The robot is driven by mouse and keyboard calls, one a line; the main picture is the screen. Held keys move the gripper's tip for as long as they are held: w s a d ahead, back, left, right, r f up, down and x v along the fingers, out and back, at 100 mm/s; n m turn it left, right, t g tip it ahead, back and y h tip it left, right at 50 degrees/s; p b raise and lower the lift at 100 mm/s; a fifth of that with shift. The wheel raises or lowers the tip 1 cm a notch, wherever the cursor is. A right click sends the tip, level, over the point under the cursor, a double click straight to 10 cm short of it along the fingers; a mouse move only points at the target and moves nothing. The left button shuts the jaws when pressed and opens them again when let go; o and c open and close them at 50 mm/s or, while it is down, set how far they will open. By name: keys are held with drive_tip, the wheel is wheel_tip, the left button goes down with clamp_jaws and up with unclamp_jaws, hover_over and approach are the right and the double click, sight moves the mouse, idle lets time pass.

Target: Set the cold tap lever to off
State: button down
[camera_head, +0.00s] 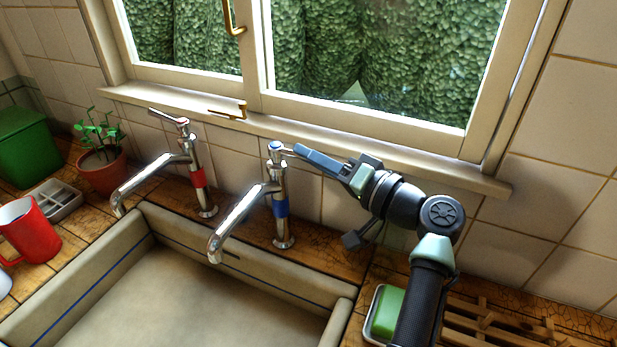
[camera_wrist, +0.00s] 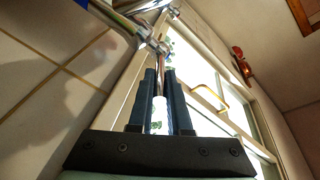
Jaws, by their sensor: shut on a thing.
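The cold tap (camera_head: 281,207), chrome with a blue band, stands at the back edge of the sink. Its lever (camera_head: 288,150) points right from the blue-topped head, towards my gripper (camera_head: 299,151). My gripper comes in from the right, with its blue fingers at the lever.
The red-banded hot tap (camera_head: 199,178) stands to the left. The window sill (camera_head: 330,143) runs close behind. A green soap bar (camera_head: 387,312) in a dish and a wooden rack (camera_head: 500,330) lie below my arm. A potted plant (camera_head: 102,172) and red mug (camera_head: 28,232) are far left.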

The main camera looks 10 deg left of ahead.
drive_tip(key=g+b, duration=0.1)
drive_tip(key=n+g+y+b, duration=0.1)
drive_tip(key=shift+w+d+b, duration=0.1)
drive_tip(key=shift+w+b, duration=0.25)
drive_tip(key=shift+w, duration=0.05)
drive_tip(key=c, duration=0.9)
unclamp_jaws()
drive_tip(key=shift+o, duration=0.2)
drive_tip(key=shift+d, duration=0.1)
drive_tip(key=b+v, duration=0.2)
drive_tip(key=v, duration=1.1)
